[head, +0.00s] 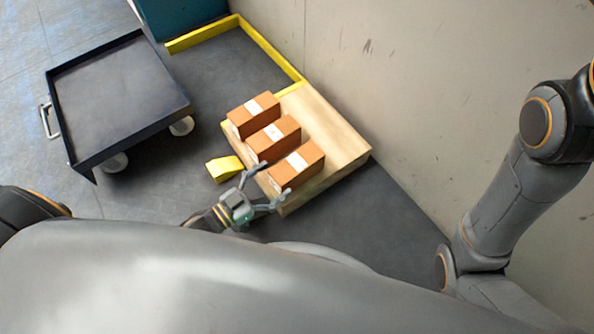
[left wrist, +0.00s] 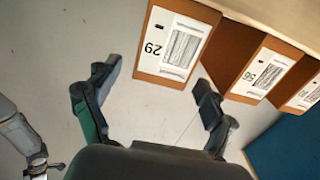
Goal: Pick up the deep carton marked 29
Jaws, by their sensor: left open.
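The carton marked 29 (left wrist: 170,52) is brown with a white label. In the left wrist view it is just beyond the gap between my fingertips. It is the nearest of three cartons in the head view (head: 298,164), on a pale wooden platform (head: 345,150). My left gripper (head: 273,185) is open and empty at the label end of this carton, with its fingers spread. Its fingers also show in the left wrist view (left wrist: 157,76), on either side of the carton's lower part. I cannot tell whether they touch it. My right gripper is not in view.
A carton marked 56 (left wrist: 262,74) and a third carton (head: 252,114) stand beside it in a row. A yellow wedge-shaped object (head: 224,168) lies by the platform. A dark cart (head: 115,95) stands at left. A wall (head: 430,100) rises behind the platform.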

